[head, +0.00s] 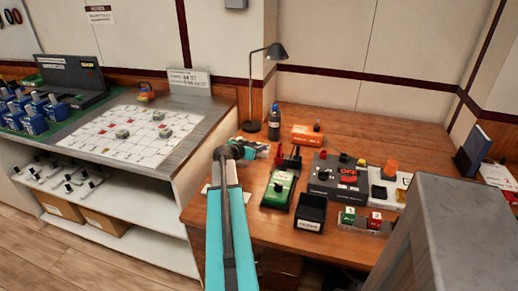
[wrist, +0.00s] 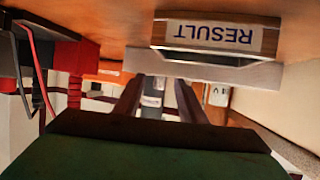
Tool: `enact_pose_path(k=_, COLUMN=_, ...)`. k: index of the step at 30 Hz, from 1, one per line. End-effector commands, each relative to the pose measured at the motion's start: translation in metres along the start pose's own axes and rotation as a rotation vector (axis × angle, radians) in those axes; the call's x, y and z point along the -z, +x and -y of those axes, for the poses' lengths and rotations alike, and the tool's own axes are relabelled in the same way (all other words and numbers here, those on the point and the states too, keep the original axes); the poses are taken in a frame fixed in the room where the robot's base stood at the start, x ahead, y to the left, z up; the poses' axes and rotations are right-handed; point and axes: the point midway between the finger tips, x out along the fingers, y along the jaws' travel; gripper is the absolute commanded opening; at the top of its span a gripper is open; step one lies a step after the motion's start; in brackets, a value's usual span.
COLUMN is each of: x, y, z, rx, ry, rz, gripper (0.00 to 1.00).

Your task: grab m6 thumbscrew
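I cannot make out an M6 thumbscrew for certain in either view. In the head view my gripper (head: 262,150) is at the end of my teal arm, above the left part of the wooden bench (head: 345,125). In the wrist view, which appears upside down, the two dark fingers of my gripper (wrist: 157,98) stand apart with a gap between them. I see nothing gripped; a dark bottle (wrist: 152,100) shows through the gap, farther back. A RESULT sign (wrist: 215,35) on a block is close to the fingers in the wrist view.
An orange box (head: 306,135) and a desk lamp (head: 276,52) stand at the back. A green meter (head: 278,188), a black bin (head: 311,212) and a dark control box (head: 338,175) crowd the bench's middle. A grey cabinet (head: 455,225) is at the right front.

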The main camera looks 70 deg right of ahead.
Motion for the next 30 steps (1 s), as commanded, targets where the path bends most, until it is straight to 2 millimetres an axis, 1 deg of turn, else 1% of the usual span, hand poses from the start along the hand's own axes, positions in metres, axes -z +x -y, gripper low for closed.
enact_pose_path(k=4, x=0.0, y=0.0, z=0.0, rx=0.0, ry=0.0, rz=0.0, gripper=0.37)
enact_pose_path(k=5, x=0.0, y=0.0, z=0.0, rx=0.0, ry=0.0, rz=0.0, gripper=0.35)
enact_pose_path(k=9, x=0.0, y=0.0, z=0.001, rx=0.001, ry=0.0, rz=0.0, gripper=0.12)
enact_pose_path(k=11, x=0.0, y=0.0, z=0.001, rx=0.001, ry=0.0, rz=0.0, gripper=0.02)
enact_pose_path(k=12, x=0.0, y=-0.001, z=0.001, rx=0.001, ry=0.0, rz=0.0, gripper=0.0)
enact_pose_path(k=23, x=0.002, y=-0.001, z=0.001, rx=0.001, ry=0.0, rz=-0.001, gripper=0.0)
enact_pose_path(k=30, x=0.015, y=-0.007, z=0.001, rx=0.002, ry=0.001, rz=-0.001, gripper=0.0)
